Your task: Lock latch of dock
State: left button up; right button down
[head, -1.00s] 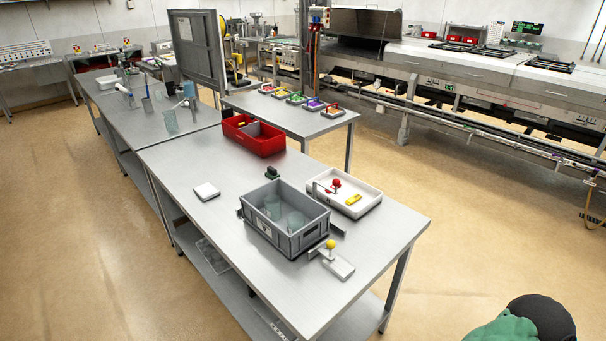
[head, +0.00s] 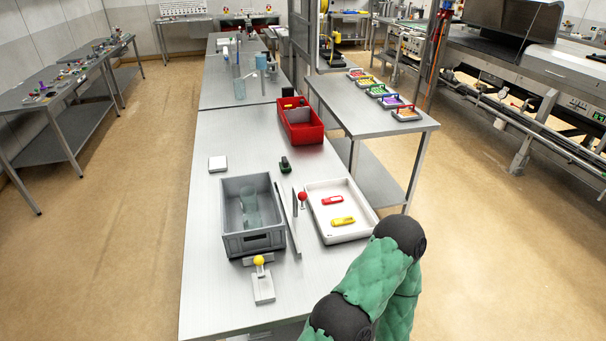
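A grey crate (head: 252,243) stands on the steel table with clear glass-like vessels (head: 249,208) inside. In front of it is a small metal fixture with a yellow ball knob (head: 259,260) and a flat pale plate (head: 263,288). Along the crate's right side run thin metal rails (head: 287,219), with a red ball knob (head: 303,196) beside them. I cannot tell which knob belongs to the dock latch, or whether it is locked. My green-covered right arm reaches in at the lower right, apart from the crate. Neither gripper is in view.
A white tray (head: 356,236) holding a red item (head: 332,200) and a yellow item (head: 342,221) sits right of the rails. A red bin (head: 302,135), a dark green object (head: 285,165) and a white square (head: 218,164) lie farther back. The table's left front is clear.

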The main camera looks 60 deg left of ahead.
aim_at(301, 196)
jog(key=i+u, duration=0.2)
jog(key=i, duration=0.45)
jog(key=u, duration=3.5)
